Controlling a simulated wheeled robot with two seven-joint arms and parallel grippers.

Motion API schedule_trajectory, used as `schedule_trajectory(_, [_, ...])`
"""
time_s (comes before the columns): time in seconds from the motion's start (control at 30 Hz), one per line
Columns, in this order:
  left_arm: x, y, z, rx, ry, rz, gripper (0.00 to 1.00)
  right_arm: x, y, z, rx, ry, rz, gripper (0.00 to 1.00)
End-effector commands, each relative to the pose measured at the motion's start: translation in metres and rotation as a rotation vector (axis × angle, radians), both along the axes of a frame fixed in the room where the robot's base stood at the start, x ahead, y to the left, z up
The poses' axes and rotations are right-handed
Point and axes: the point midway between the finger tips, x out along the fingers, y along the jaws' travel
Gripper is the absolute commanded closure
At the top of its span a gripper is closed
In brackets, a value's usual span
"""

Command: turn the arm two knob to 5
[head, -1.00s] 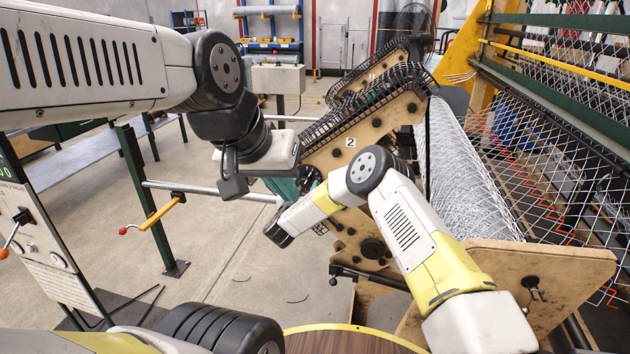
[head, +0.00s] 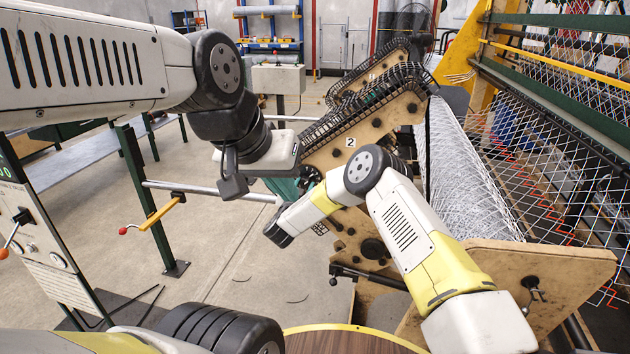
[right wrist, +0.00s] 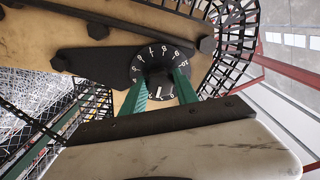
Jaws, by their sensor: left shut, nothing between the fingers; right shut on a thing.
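In the right wrist view, the arm two knob (right wrist: 159,83) is black with a white mark low on its face, set in a black dial (right wrist: 164,52) with white numerals. I cannot read the setting surely. My right gripper (right wrist: 161,78) is shut on the knob, one green finger on each side. In the head view the knob is not clearly visible, and my right arm hides part of the wooden plate marked 2 (head: 350,142). My left gripper (head: 282,187) is shut and empty, left of that plate.
A black chain track (right wrist: 236,45) curves right of the dial. In the head view, a wire mesh roll (head: 465,180) stands right of the plate. A post with a yellow lever (head: 160,212) stands left. The concrete floor (head: 235,265) between is mostly open.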

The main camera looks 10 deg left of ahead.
Motion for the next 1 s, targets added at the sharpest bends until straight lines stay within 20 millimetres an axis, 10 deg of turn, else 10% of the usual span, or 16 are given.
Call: schedule_trajectory(1.0, [0.0000,0.0000,0.0000,0.000,0.000,0.000,1.00,-0.0004,0.0013,-0.0001,0.966,-0.031,-0.001,1.00])
